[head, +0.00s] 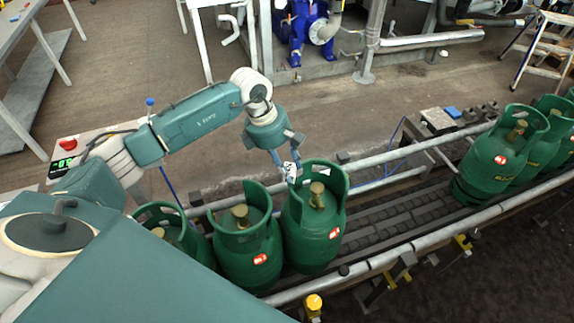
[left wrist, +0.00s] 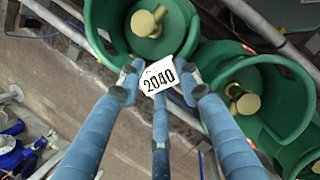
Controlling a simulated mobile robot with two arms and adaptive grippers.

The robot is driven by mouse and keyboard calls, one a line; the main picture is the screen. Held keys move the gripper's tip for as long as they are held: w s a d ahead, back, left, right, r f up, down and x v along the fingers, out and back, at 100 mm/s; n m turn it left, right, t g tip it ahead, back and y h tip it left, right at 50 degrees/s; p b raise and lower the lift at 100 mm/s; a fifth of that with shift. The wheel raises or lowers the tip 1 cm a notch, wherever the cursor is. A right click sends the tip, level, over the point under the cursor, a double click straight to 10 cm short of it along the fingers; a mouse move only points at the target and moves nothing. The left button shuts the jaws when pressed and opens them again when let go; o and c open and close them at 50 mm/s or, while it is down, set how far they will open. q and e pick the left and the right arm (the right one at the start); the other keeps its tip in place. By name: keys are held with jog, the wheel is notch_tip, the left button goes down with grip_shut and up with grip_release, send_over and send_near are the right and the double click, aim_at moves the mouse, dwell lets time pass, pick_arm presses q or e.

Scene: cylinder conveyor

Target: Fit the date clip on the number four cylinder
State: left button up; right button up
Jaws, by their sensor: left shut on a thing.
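My left gripper (head: 287,166) is shut on the date clip (head: 292,173), a small white tag. In the left wrist view the clip (left wrist: 157,77) reads 2040 and sits between the blue fingertips (left wrist: 155,84). The gripper is at the left side of the collar of a green cylinder (head: 315,228) with a brass valve. In the wrist view the clip overlaps that collar's edge; I cannot tell whether they touch. Two more cylinders (head: 247,242) and (head: 163,226) stand to its left. I see no readable number showing which is number four. My right gripper is out of view.
The cylinders stand on a roller conveyor (head: 393,213) with metal side rails (head: 420,243). Several more cylinders (head: 499,155) stand further right, past an empty stretch of rollers. Blue machinery (head: 303,25) stands behind.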

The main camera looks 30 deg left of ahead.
pick_arm(q)
jog(key=shift+f+b, duration=1)
jog(key=shift+f, duration=0.25)
jog(key=o, duration=1)
jog(key=shift+r, duration=0.1)
jog(key=shift+c, duration=0.2)
jog(key=shift+r, duration=0.25)
jog(key=v, duration=1.1)
jog(key=shift+r, duration=0.25)
jog(key=shift+s+f, duration=0.1)
jog(key=shift+s, duration=0.05)
